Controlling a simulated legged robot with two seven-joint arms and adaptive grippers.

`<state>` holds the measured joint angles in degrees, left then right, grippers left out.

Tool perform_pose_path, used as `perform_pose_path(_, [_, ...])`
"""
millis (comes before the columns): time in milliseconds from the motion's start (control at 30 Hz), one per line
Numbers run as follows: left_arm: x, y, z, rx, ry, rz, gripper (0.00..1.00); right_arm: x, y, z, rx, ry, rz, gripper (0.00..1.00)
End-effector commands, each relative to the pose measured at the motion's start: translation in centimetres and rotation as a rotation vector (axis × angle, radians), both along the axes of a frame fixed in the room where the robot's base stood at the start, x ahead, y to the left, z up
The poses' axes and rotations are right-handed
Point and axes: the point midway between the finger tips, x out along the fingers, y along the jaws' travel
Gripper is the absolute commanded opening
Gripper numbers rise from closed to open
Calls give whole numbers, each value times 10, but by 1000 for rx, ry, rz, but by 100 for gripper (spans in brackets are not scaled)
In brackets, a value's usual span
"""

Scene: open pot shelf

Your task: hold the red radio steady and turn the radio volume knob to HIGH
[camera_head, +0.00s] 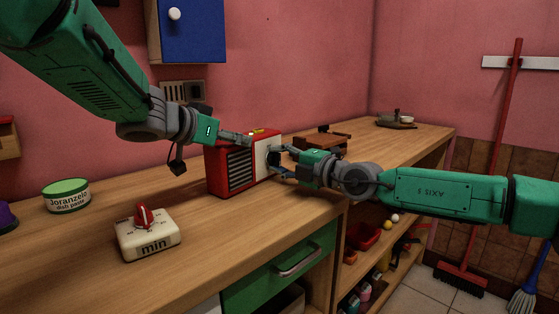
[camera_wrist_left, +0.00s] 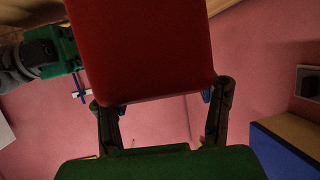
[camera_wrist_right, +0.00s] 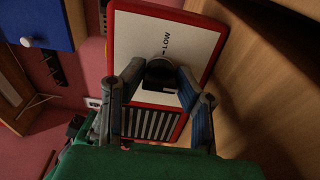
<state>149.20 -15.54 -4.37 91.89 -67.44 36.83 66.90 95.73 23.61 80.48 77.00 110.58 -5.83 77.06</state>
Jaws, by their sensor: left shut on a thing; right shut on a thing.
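The red radio (camera_head: 232,168) stands upright on the wooden counter, with a grille on one side and a white panel facing my right arm. My left gripper (camera_head: 243,139) is shut on the radio's top part from above; the radio's red body (camera_wrist_left: 145,50) fills the upper middle of the left wrist view between the fingers. My right gripper (camera_head: 277,164) is shut on the dark volume knob on the white panel. In the right wrist view the knob (camera_wrist_right: 160,74) sits between the fingertips, beside the printed word LOW. A HIGH mark is not visible.
A wooden item (camera_head: 322,140) lies behind my right gripper. A blue cabinet (camera_head: 190,32) hangs above. The counter in front of the radio is clear.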

Motion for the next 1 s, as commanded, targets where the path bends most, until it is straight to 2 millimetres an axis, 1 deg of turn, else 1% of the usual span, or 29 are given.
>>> perform_pose_path(33, [-1, -1, -10, 6, 15, -1, 3, -4, 6, 0, -1, 1, 12, 0])
perform_pose_path(67, [-1, -1, -10, 6, 15, -1, 3, -4, 6, 0, -1, 1, 12, 30])
perform_pose_path(100, [-1, -1, -10, 6, 15, -1, 3, -4, 6, 0, -1, 0, 11, 44])
perform_pose_path(133, [-1, -1, -10, 6, 15, -2, 3, -4, 6, 0, -1, 0, 10, 47])
perform_pose_path(400, [-1, -1, -10, 7, 16, 0, 3, -1, 1, 0, -1, -1, 4, 47])
perform_pose_path(567, [-1, -1, -10, 7, 16, 1, 2, -7, -7, 0, -3, -4, 4, 47])
perform_pose_path(667, [-1, -1, -10, 8, 15, 2, 2, -17, -21, 1, -3, -4, 2, 47])
perform_pose_path(900, [-1, -1, -10, 8, 16, 2, 2, -50, -62, 0, 1, -2, 2, 47])
perform_pose_path(1000, [-1, -1, -10, 8, 16, 2, 2, -61, -75, 0, 2, -1, 3, 47])
